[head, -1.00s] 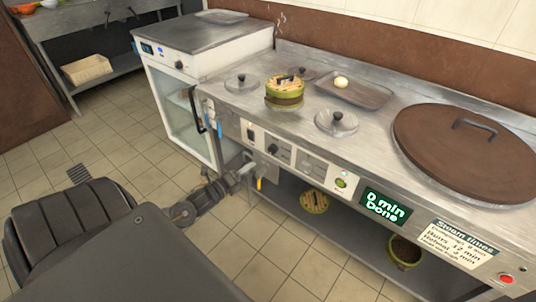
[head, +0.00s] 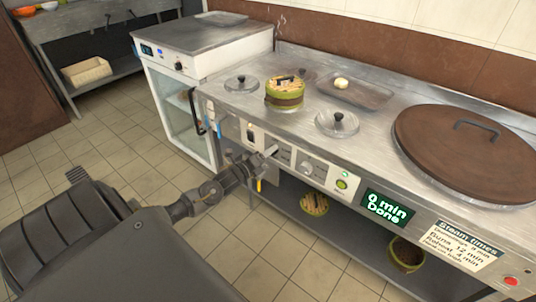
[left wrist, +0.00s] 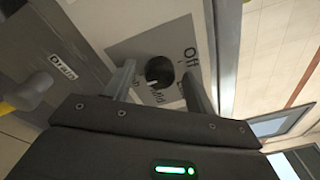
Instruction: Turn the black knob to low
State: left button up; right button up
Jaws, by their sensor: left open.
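The black knob (left wrist: 158,72) shows in the left wrist view on a grey plate with an "Off" label to its right and another, partly hidden label below. My left gripper (head: 266,157) is at the stove's front panel in the head view, where it hides the knob. In the left wrist view its two open fingers stand on either side of the knob. A gap shows around the knob, and I see no clear contact. My right gripper is out of view.
The steel counter (head: 225,103) holds a green-banded steamer (head: 284,93), lids, a tray (head: 357,93) and a large brown lid (head: 465,150). A display (head: 385,207) reads "0 min Done". A "Drain" label (left wrist: 63,66) and yellow-ended handle (left wrist: 25,97) lie left of the knob.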

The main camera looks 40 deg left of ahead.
pick_arm(q)
jog(key=shift+w, duration=0.2)
jog(key=c, duration=1)
jog(key=shift+o, duration=0.2)
